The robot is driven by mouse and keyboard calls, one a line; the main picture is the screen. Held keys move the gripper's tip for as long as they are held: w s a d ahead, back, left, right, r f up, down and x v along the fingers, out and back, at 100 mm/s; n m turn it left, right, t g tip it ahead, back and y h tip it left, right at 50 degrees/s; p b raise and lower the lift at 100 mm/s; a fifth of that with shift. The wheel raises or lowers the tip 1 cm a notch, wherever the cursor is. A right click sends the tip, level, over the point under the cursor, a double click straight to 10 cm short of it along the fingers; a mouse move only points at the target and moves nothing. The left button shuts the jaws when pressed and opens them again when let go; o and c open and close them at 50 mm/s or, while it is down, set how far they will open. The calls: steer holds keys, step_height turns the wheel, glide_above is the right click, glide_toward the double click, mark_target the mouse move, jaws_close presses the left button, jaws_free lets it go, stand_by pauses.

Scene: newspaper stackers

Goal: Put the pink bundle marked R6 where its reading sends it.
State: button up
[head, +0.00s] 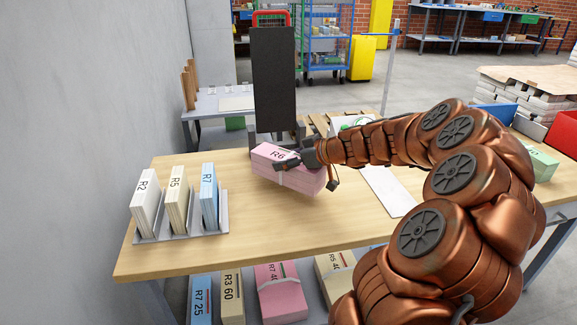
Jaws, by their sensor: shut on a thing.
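The pink bundle marked R6 (293,177) is near the back middle of the wooden table (240,245). My gripper (292,160) is shut on it from the right, with fingers over its top near the label. The gripper hides part of the label, and only "R6" reads clearly. I cannot tell whether the bundle touches the tabletop. A tall dark panel (274,85) stands just behind the bundle, and no reading shows on its face.
A grey rack (180,236) at the table's left holds upright bundles R2 (147,205), R5 (176,198) and R7 (209,199). Below the front edge sit several bundles, including a pink one (281,293). A white sheet (387,190) lies right. The front middle is clear.

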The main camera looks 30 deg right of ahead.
steer(key=shift+w+d+r, duration=0.1)
steer(key=shift+w+d, duration=0.25)
steer(key=shift+w, duration=0.15)
steer(key=shift+f+b, duration=0.55)
steer(key=shift+f, duration=1.25)
steer(key=shift+f, duration=0.1)
steer(key=o, duration=1.8)
steer(key=shift+s+d+r, duration=0.2)
steer(key=shift+s+r, duration=0.05)
steer(key=shift+r, duration=0.05)
steer(key=p+v, duration=0.1)
steer(key=v, duration=1)
steer(key=shift+s+p, duration=0.1)
steer(key=shift+p, duration=0.2)
